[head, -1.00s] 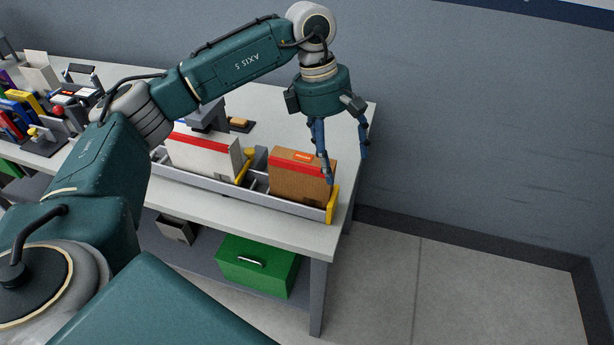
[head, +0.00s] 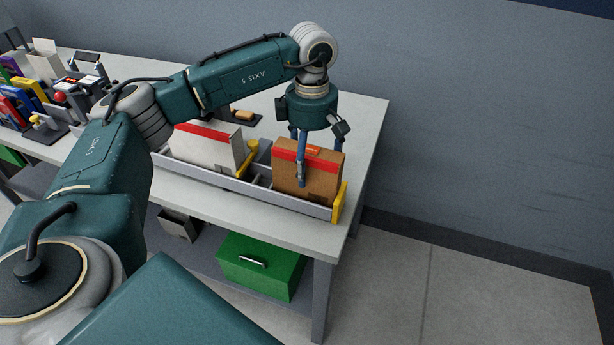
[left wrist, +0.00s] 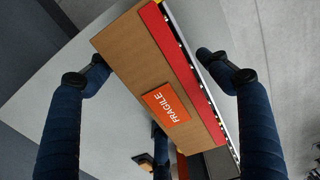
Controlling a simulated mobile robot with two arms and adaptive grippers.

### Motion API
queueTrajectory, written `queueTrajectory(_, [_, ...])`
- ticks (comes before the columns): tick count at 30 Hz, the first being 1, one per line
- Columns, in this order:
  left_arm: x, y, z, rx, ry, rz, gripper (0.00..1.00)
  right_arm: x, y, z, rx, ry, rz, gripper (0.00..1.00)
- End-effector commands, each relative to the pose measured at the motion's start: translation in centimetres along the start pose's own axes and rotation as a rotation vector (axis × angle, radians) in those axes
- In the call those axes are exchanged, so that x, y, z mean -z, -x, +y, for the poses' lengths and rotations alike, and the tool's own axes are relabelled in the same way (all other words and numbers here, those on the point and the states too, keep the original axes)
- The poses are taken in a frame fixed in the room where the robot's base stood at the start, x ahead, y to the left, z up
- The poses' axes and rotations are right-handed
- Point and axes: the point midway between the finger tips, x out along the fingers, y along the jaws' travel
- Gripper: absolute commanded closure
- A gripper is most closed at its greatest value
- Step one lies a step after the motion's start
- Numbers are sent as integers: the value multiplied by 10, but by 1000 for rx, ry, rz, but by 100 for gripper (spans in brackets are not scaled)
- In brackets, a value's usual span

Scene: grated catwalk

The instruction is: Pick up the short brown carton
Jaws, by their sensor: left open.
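The short brown carton (head: 318,178) stands in the right end of a grey rack, with a red stripe and an orange label on it. In the left wrist view the brown carton (left wrist: 150,70) shows its FRAGILE label and lies between the spread fingers. My left gripper (head: 301,160) is open, pointing down over the carton, with one finger in front of its near face and others behind it. In the left wrist view the left gripper (left wrist: 160,85) has fingers on both sides of the carton; contact cannot be told. My right gripper is not in view.
A white carton (head: 208,148) with a red stripe stands in the same rack (head: 240,188), left of a yellow divider. The rack's yellow end piece (head: 339,202) is close right of the brown carton. A green box (head: 260,265) sits on the lower shelf.

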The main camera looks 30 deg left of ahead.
Motion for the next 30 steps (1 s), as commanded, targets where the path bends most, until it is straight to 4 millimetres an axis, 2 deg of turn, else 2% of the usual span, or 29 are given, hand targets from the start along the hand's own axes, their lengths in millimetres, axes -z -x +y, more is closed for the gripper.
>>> queueTrajectory(9, [0, -44, -1, 4, 1, 1, 22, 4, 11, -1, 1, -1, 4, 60])
queueTrajectory(18, [0, -51, 0, 1, 0, 0, 22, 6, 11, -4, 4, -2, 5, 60])
queueTrajectory(19, [0, -51, 0, 1, 0, 0, 24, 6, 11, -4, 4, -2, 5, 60])
queueTrajectory(26, [0, -51, 0, 1, 0, 0, 70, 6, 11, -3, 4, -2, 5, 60])
queueTrajectory(30, [0, -51, 0, 1, 0, 0, 72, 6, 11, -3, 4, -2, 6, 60])
